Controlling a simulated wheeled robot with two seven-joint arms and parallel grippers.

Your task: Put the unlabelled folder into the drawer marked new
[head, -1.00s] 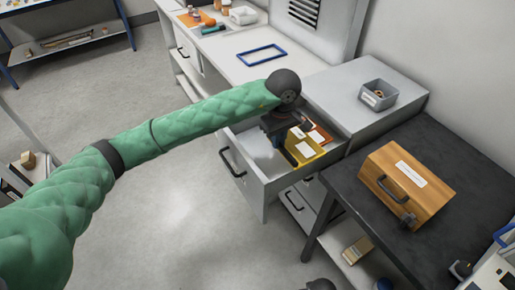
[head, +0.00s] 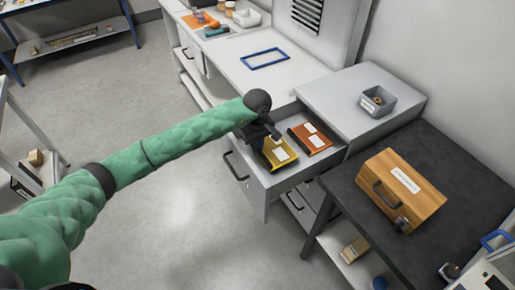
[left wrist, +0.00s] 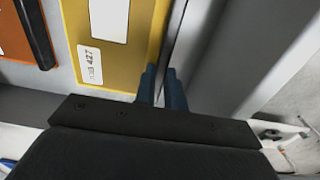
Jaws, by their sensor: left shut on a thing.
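A yellow folder (head: 283,156) with a white panel lies in the open grey drawer (head: 262,188), near its front left. It also shows in the left wrist view (left wrist: 118,62), with a small printed tag. An orange folder (head: 312,138) with white labels lies beside it, farther right; its edge shows in the left wrist view (left wrist: 12,40). My left gripper (head: 273,138) is over the drawer at the yellow folder's left edge. Its blue fingers (left wrist: 160,85) are shut on that edge, close to the drawer wall. Any drawer marking is too small to read. My right gripper is out of view.
A grey cabinet top (head: 345,92) with a small grey bin (head: 377,103) stands behind the drawer. A dark table (head: 440,160) with a wooden box (head: 400,185) is at right. A white bench (head: 240,48) with a blue frame (head: 264,58) is behind.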

